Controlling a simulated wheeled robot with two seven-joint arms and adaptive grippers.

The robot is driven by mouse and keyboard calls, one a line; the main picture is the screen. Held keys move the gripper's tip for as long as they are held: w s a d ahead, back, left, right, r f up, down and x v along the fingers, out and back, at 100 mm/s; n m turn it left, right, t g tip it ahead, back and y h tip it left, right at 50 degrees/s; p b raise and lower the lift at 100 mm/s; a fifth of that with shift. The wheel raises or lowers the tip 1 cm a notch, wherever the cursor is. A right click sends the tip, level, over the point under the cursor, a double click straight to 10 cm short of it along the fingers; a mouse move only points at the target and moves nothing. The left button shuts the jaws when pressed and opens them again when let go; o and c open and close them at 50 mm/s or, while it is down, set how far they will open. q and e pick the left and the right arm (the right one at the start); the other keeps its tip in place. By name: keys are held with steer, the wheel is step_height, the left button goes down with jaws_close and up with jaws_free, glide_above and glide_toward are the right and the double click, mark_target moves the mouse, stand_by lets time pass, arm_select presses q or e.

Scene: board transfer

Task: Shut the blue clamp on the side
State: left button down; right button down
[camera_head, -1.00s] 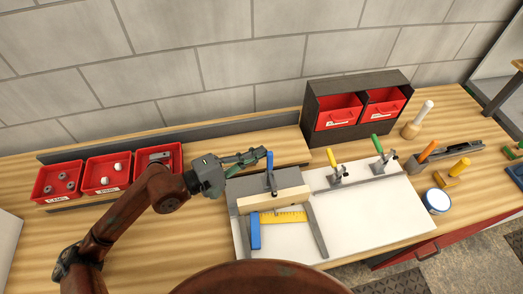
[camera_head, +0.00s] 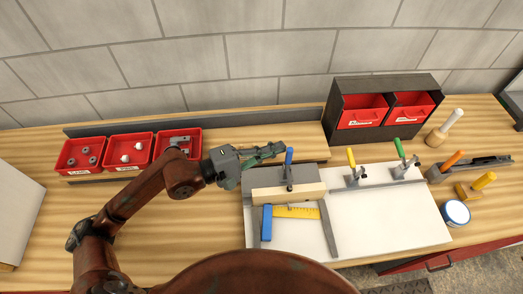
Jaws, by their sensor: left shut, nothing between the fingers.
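The blue-handled clamp (camera_head: 289,157) stands at the back of the grey plate on the left part of the white board, its handle upright. A pale wooden block (camera_head: 288,193) lies in front of the clamp's base. My left gripper (camera_head: 279,149) is shut and empty, its fingertips just left of the blue handle, at about the height of its upper part. I cannot tell whether they touch it. My right gripper is out of view.
A yellow-handled clamp (camera_head: 352,160) and a green-handled clamp (camera_head: 400,150) stand farther right on the board (camera_head: 385,222). A blue and yellow square (camera_head: 296,212) lies in front of the block. Red bins (camera_head: 130,152) sit at the left and a dark drawer cabinet (camera_head: 385,81) at the back.

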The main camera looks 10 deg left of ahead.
arm_select(q)
steer(key=v, duration=1.1)
steer(key=shift+s+a, duration=0.15)
steer(key=shift+a, duration=0.05)
